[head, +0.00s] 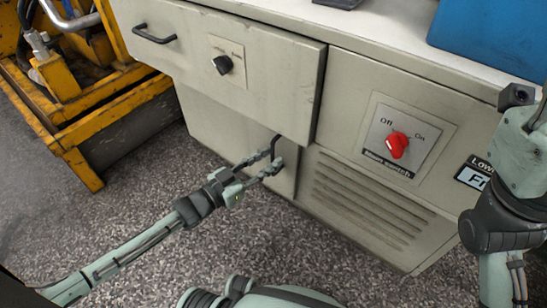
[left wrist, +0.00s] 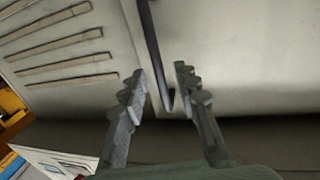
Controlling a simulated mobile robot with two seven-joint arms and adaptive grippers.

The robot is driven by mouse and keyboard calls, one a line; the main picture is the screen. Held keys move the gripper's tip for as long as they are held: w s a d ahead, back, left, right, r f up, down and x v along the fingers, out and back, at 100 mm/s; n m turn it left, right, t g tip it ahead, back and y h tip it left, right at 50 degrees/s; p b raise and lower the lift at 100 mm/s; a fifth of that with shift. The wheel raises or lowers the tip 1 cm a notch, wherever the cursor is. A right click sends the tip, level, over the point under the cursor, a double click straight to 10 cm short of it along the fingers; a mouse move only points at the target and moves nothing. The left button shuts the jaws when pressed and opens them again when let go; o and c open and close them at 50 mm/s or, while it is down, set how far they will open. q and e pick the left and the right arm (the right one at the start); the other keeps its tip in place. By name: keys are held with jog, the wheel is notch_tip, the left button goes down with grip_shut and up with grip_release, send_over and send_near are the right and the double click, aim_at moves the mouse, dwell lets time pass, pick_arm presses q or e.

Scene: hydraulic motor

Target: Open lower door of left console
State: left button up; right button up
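The lower door (head: 205,118) of the left console is a pale grey panel beneath a larger upper front. It looks closed. Its black bar handle (head: 275,146) is near its right edge, and the handle also shows in the left wrist view (left wrist: 153,45). My left gripper (head: 269,158) is at this handle. In the left wrist view, its two toothed fingers (left wrist: 161,75) are apart, one on each side of the handle's end, with gaps visible. My right arm (head: 520,155) is at the right edge of the head view; its fingertips do not show.
The upper front (head: 270,75), with a black handle (head: 155,35) and dark knob (head: 222,64), overhangs the lower door. To the right are a red switch (head: 397,145) and vent slats (head: 365,205). Yellow machinery (head: 75,110) stands left. The speckled floor (head: 150,200) before the door is clear.

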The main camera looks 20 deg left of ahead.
pick_arm(q)
jog(key=shift+x, duration=1.1)
jog(key=shift+c, duration=0.4)
grip_shut()
